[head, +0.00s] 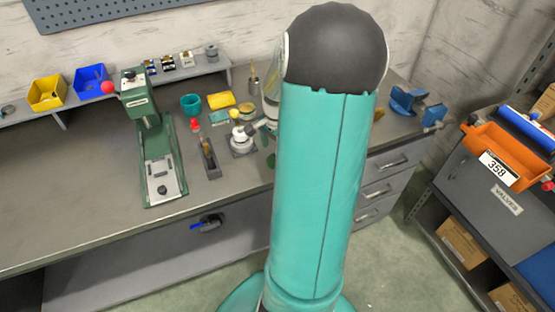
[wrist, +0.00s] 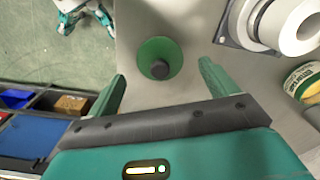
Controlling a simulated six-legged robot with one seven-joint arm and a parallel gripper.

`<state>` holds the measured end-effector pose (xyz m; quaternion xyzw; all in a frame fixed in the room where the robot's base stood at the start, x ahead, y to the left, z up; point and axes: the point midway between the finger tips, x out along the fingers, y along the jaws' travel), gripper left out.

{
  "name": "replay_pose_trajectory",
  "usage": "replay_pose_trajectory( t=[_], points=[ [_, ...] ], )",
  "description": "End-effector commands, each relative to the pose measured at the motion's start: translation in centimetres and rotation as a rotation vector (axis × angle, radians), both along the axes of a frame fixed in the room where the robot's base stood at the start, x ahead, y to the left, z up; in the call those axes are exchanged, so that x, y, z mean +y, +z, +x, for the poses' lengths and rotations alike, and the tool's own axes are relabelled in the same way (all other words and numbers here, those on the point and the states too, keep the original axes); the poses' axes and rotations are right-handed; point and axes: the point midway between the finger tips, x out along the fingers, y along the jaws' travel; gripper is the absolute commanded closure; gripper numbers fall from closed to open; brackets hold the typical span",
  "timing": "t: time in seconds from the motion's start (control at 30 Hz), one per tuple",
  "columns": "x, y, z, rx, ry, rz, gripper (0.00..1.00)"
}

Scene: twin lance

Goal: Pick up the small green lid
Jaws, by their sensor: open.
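The small green lid (wrist: 148,50) is round, with a dark knob in its middle, and lies on the grey bench top in the wrist view. My gripper (wrist: 162,70) is open, with one green finger on each side of the lid and clear gaps between. The fingers appear apart from the lid; their height above it is hard to tell. In the head view a small green patch beside my arm is probably the lid (head: 271,160), partly hidden. My arm hides most of my gripper there.
A white round device (wrist: 298,25) on a grey base stands close to the right finger. A cream and green can (wrist: 304,82) is at the right edge. The bench edge drops to the floor on the left. A green press (head: 150,140) stands farther left on the bench (head: 70,175).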

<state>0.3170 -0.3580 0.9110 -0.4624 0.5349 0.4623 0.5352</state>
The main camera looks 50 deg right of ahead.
Motion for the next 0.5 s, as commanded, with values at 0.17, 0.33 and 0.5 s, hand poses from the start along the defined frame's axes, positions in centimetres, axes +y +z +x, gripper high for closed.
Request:
replay_pose_trajectory(
  t=[0.17, 0.33, 0.5],
  points=[
    [0.0, -2.4, 0.0, 0.002, -0.001, 0.002, 0.14],
    [-0.1, -2.7, 0.0, 0.0, -0.001, 0.0, 0.14],
    [-0.1, -2.7, 0.0, 0.0, -0.001, 0.0, 0.28]
  ],
)
